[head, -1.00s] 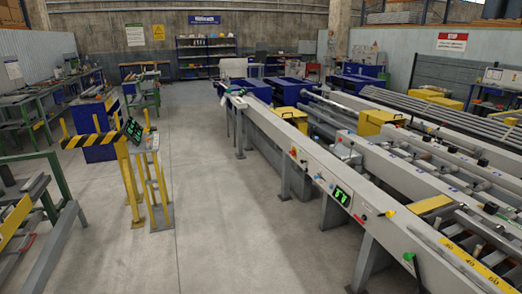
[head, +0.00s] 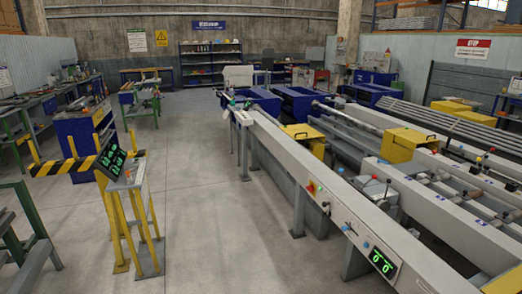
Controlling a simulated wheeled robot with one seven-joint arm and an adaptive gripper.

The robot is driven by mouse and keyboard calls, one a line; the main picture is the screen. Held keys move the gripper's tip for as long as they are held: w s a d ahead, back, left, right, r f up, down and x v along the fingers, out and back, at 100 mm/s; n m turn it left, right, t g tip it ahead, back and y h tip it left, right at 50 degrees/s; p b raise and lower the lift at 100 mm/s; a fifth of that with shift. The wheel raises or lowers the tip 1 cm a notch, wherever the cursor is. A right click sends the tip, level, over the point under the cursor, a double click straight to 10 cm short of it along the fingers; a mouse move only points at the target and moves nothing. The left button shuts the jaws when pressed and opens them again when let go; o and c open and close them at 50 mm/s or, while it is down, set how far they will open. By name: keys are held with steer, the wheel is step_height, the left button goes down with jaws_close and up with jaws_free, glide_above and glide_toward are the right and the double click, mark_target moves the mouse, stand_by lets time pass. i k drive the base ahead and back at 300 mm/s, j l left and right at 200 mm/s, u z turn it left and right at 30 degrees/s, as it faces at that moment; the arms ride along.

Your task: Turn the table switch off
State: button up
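The runout table's long grey front rail (head: 282,152) runs from the back centre to the lower right of the head view. On its side face are a small red-and-yellow switch (head: 311,188), a knob (head: 325,208), a blue button (head: 365,245) and a display with green digits (head: 382,262). Which of these is the table switch, and its position, is too small to tell. My gripper is not in view.
A yellow-legged stand (head: 133,215) with a tilted green-lit panel (head: 112,157) stands at left, beside a black-and-yellow barrier (head: 62,167). Workbenches line the left wall. Clear concrete floor (head: 220,220) lies between the stand and the table.

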mark_target(311, 188)
steer(key=i, duration=2.15)
steer(key=i+j+z, duration=0.15)
steer(key=i, duration=0.75)
